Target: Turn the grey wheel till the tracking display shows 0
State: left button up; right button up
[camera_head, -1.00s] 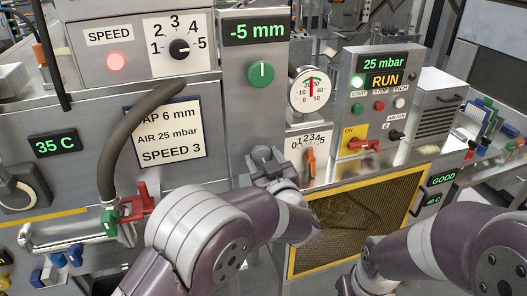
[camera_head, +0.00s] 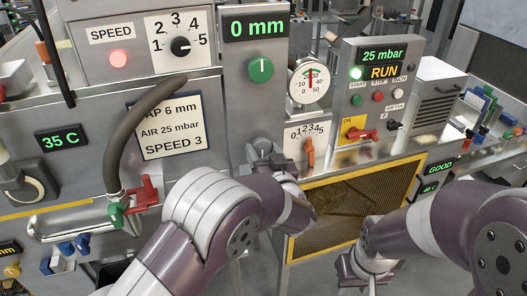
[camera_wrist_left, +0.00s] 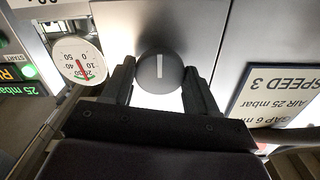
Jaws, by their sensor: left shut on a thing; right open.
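The tracking display (camera_head: 253,26) in the head view reads 0 mm in green. My left gripper (camera_head: 264,155) is at the grey panel below it. In the left wrist view, the grey wheel (camera_wrist_left: 156,70) is a dark round knob with a white mark that stands upright in the picture. My left gripper (camera_wrist_left: 158,85) has a finger on each side of the wheel and is shut on it. My right gripper (camera_head: 368,270) is open and low at the right, in front of the mesh.
A green knob (camera_head: 261,69) sits under the display. A gauge (camera_head: 310,83) and an orange-pointer dial (camera_head: 308,150) are to its right. A yellow-framed mesh (camera_head: 355,205) is below.

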pick_arm(q)
jog(key=shift+s+f, duration=0.1)
jog(key=shift+f, duration=0.25)
jog(key=o, duration=1)
jog(key=shift+o, duration=0.3)
jog(key=shift+r, duration=0.2)
jog(key=shift+s, duration=0.1)
jog(key=b+v, duration=0.5)
jog(key=v, duration=0.7)
jog(key=shift+s, duration=0.25)
jog(key=shift+d+r, duration=0.1)
jog(key=shift+d, duration=0.05)
